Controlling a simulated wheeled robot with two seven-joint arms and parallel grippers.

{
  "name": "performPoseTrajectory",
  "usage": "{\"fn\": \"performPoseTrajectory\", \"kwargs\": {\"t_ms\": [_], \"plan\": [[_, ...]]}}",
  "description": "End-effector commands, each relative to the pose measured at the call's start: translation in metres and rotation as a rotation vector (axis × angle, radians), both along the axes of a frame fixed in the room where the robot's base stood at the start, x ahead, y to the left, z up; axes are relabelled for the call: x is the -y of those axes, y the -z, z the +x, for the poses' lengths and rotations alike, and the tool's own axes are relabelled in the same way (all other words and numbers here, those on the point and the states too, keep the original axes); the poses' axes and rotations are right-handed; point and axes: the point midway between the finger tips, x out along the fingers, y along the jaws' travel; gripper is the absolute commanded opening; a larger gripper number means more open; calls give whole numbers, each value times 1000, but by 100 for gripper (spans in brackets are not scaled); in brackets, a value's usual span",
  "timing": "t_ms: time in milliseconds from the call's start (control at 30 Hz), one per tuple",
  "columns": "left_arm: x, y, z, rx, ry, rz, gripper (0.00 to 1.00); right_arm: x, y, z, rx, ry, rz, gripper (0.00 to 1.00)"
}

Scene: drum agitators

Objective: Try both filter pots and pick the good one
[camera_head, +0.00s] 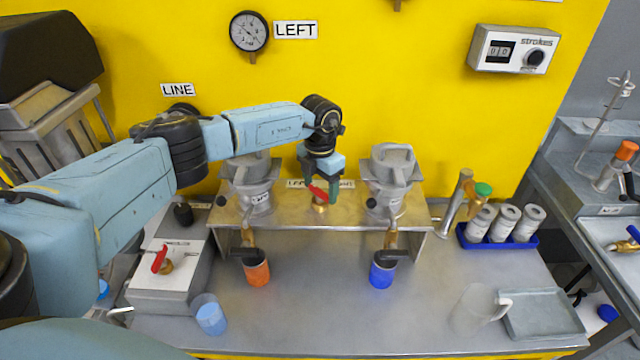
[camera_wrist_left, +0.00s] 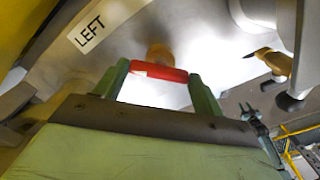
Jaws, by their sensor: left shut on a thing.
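Two grey filter pots stand on a raised metal shelf (camera_head: 300,216): the left pot (camera_head: 258,200) and the right pot (camera_head: 378,203). Between them is a valve with a red handle (camera_head: 318,194). My left gripper (camera_head: 320,188) reaches down from above and is shut on this handle. In the left wrist view the red handle (camera_wrist_left: 160,71) lies between the two green fingers. Below the left pot's spout stands an orange cup (camera_head: 257,272). Below the right pot's spout stands a blue cup (camera_head: 382,274). My right gripper is not in view.
A gauge (camera_head: 249,32) and a strokes counter (camera_head: 513,50) hang on the yellow wall. A box with another red handle (camera_head: 160,259) and a blue-filled beaker (camera_head: 210,316) stand left. A clear jug (camera_head: 471,309), empty tray (camera_head: 541,314) and blue rack (camera_head: 465,238) of cylinders stand right. The bench's front middle is clear.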

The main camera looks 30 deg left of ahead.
Motion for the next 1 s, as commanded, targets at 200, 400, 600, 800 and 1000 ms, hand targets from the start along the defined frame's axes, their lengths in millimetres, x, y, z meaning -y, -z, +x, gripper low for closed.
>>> {"fn": "performPoseTrajectory", "kwargs": {"t_ms": [200,400,600,800,1000], "plan": [[0,-2,1,4,-23,1,46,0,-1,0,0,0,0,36],[-1,-2,2,5,-25,0,46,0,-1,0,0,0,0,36],[-1,-2,2,5,-25,0,78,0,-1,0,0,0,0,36],[0,-1,1,3,-23,0,91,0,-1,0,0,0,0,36],[0,-2,1,2,-22,1,91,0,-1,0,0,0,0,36]]}}
